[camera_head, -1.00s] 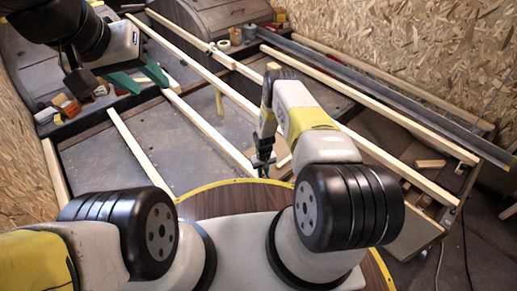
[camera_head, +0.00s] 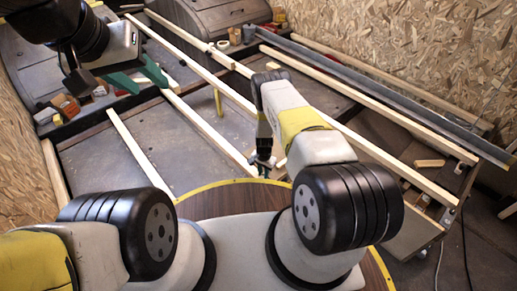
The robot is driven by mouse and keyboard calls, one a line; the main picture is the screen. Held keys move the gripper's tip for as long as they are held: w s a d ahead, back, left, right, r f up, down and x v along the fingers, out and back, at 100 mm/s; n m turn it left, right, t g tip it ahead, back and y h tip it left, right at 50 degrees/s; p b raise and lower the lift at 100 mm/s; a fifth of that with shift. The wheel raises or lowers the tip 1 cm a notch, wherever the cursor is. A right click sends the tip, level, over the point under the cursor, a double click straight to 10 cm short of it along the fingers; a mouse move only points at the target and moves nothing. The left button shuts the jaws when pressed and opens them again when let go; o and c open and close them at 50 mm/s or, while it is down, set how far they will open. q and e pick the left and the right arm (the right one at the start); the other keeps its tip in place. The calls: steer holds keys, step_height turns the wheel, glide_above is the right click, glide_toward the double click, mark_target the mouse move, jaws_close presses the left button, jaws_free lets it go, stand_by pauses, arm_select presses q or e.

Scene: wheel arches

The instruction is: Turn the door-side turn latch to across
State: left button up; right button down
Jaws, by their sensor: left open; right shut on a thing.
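My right gripper (camera_head: 264,168) is low in the middle of the head view, at the near end of a pale wooden rail (camera_head: 222,143). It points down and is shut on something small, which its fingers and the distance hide. I cannot make out the door-side turn latch or which way its handle points.
Several long pale rails cross the scene, including one at the right (camera_head: 370,103). Small boxes (camera_head: 65,105) stand at the left. A loose wood block (camera_head: 430,163) lies at the right. Chipboard walls (camera_head: 440,45) close off both sides.

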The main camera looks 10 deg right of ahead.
steer(key=shift+m, duration=1.5)
steer(key=c, duration=1.3)
jaws_free()
steer(key=shift+r, duration=0.1)
step_height(320, 180, up, 8)
steer(key=shift+f, duration=0.15)
